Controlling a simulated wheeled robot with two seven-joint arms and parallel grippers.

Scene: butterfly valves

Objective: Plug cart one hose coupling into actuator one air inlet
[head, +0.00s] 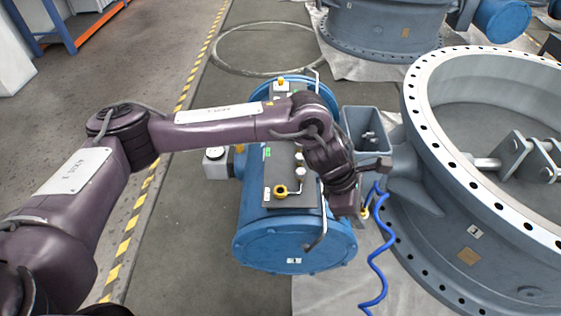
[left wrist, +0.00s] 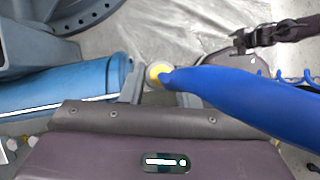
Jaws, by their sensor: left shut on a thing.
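Actuator one (head: 293,236) is the blue cylinder lying beside the large grey valve in the head view. A grey panel on its top carries several small fittings. One is a yellow ring fitting (head: 281,191), perhaps the air inlet. My left gripper (head: 362,209) is right of this panel, apart from it, and shut on the yellow hose coupling (left wrist: 157,74). The coupling sits between the fingertips in the left wrist view, and the blue hose (head: 379,262) runs from it. A dark jointed part at the upper right of the left wrist view may be my right gripper; I cannot tell.
The large grey valve body (head: 440,213) with its bolted flange stands close on the right. A grey square bracket (head: 367,125) joins it beside the actuator. Another valve (head: 388,22) stands behind. Open floor (head: 182,262) lies left of the actuator.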

